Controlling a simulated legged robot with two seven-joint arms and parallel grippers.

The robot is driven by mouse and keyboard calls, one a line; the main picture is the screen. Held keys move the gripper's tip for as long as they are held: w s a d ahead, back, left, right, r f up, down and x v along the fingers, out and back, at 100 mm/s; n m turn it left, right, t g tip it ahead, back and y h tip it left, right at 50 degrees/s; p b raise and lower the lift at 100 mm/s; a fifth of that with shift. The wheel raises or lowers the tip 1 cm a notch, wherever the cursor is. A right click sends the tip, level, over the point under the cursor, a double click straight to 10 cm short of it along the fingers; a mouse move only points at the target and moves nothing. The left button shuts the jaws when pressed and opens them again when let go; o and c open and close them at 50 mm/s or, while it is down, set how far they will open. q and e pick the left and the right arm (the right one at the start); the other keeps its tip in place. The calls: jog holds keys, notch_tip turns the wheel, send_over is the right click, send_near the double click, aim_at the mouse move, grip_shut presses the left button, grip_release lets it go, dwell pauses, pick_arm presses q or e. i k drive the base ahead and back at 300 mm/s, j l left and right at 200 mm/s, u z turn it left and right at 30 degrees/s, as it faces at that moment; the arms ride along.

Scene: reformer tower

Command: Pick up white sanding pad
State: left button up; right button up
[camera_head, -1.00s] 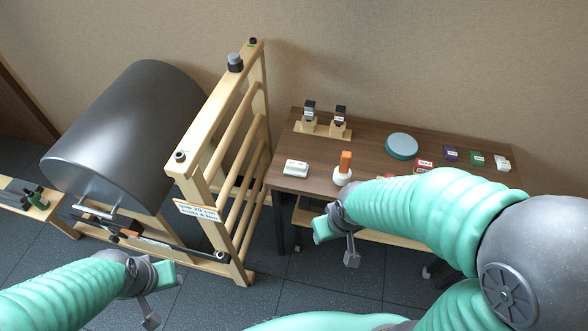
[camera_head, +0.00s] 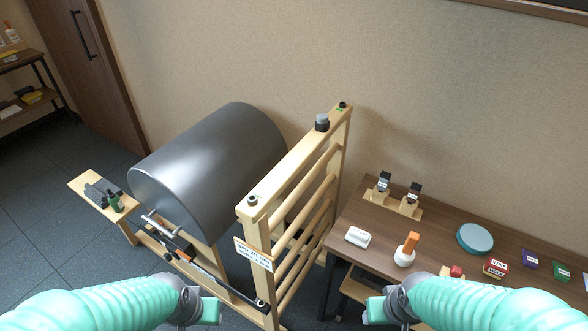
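A small white block (camera_head: 358,237) with a dark label lies on the near left part of the brown table (camera_head: 445,225). A partly visible pale item (camera_head: 585,282) sits at the right picture edge. I cannot tell for sure which is the white sanding pad. My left gripper (camera_head: 208,308) is low in front of the wooden frame, away from the table. My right gripper (camera_head: 376,308) is low near the table's front edge, below the white block and apart from it. Both fingertips are mostly hidden or cut off, so their opening is unclear. I see nothing held.
A white bottle with an orange top (camera_head: 406,249) stands right of the block. A teal round disc (camera_head: 475,238), a red box (camera_head: 495,267), a blue box (camera_head: 530,258) and a wooden stand (camera_head: 393,202) share the table. A wooden tower (camera_head: 300,200) with a grey drum (camera_head: 205,165) is left.

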aim_at(359, 238)
jog(key=l+u, duration=0.1)
jog(key=u, duration=1.4)
jog(key=k+l, duration=0.1)
jog(key=l, duration=0.3)
jog(key=k+l+u, duration=0.15)
jog(key=l, duration=0.3)
jog(key=k+l, duration=0.1)
jog(key=l, duration=0.3)
jog(key=k+l+u, duration=0.15)
jog(key=l, duration=0.25)
jog(key=i, duration=0.05)
